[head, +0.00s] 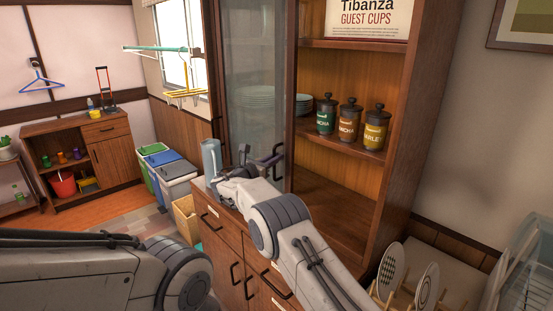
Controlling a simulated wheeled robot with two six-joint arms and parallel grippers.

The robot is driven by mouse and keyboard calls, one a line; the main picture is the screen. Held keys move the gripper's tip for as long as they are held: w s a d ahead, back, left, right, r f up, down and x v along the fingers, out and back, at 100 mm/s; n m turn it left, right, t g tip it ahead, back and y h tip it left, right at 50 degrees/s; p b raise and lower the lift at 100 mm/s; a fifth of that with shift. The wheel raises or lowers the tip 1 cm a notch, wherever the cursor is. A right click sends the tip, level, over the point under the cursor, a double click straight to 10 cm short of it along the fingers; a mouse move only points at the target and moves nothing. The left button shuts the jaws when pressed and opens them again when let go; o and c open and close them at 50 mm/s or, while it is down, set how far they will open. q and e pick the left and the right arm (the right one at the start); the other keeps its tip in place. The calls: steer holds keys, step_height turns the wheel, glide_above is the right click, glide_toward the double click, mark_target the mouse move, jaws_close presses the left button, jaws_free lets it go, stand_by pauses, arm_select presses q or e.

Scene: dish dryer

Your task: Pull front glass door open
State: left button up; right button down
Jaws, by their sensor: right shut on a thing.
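The front glass door (252,75) has a dark wooden frame and covers the left part of the tall wooden cabinet (396,110). The cabinet's right part is uncovered.
Several plates (255,97) stand behind the glass. Three lidded jars (350,122) stand on the uncovered shelf. A grey-blue cylinder (211,158) stands left of my right gripper. Drawers (222,228) are below. A dish rack with plates (392,271) is at the lower right.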

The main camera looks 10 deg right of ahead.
steer(key=shift+w+d, duration=0.1)
steer(key=shift+d, duration=0.2)
steer(key=c, duration=1.2)
jaws_free()
steer(key=shift+a, duration=0.1)
steer(key=shift+o, duration=0.2)
steer(key=shift+a, duration=0.15)
steer(key=shift+w+a, duration=0.1)
steer(key=shift+a, duration=0.1)
steer(key=b+v, duration=0.2)
steer(key=v, duration=0.8)
steer(key=shift+s+a+b, duration=0.15)
steer(key=shift+s+b, duration=0.05)
steer(key=shift+b, duration=0.1)
